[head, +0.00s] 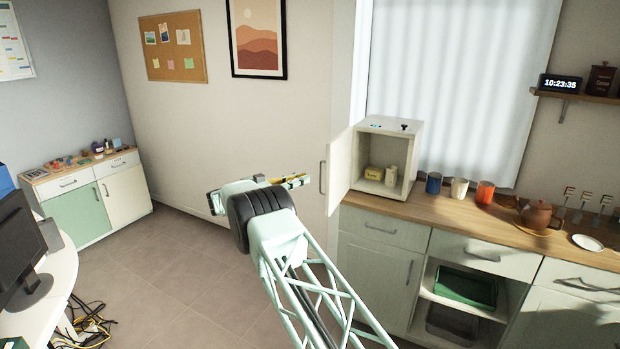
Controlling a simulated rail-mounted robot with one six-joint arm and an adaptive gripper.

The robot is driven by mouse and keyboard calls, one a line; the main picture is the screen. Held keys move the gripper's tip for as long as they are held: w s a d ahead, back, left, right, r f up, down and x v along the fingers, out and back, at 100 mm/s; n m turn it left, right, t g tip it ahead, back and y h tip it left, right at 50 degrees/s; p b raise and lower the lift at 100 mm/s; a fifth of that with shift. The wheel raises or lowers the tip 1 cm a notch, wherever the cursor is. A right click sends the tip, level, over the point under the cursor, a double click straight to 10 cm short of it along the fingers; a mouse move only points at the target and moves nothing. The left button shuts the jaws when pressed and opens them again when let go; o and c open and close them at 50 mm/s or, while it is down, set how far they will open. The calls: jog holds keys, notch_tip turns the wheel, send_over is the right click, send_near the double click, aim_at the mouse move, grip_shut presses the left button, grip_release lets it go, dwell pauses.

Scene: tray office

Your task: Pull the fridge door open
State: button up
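The fridge (404,133) is a small white box at the left end of the wooden counter. Its door (341,165) stands open, swung out to the left, so the inside shows. A grey bar handle (322,177) is on the door's free edge. A yellow packet (374,173) and pale containers (391,176) are inside the fridge. My gripper (297,181) is just left of the door handle, seemingly apart from it. It is small and partly hidden behind my wrist, so its finger opening cannot be made out.
Blue, white and orange cups (459,190) stand right of the fridge, then a brown teapot (538,216) and a white plate (587,242). Below the wooden counter (440,218) are drawers and an open shelf with a green bin (466,288).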

jog(key=shift+v, duration=1.5)
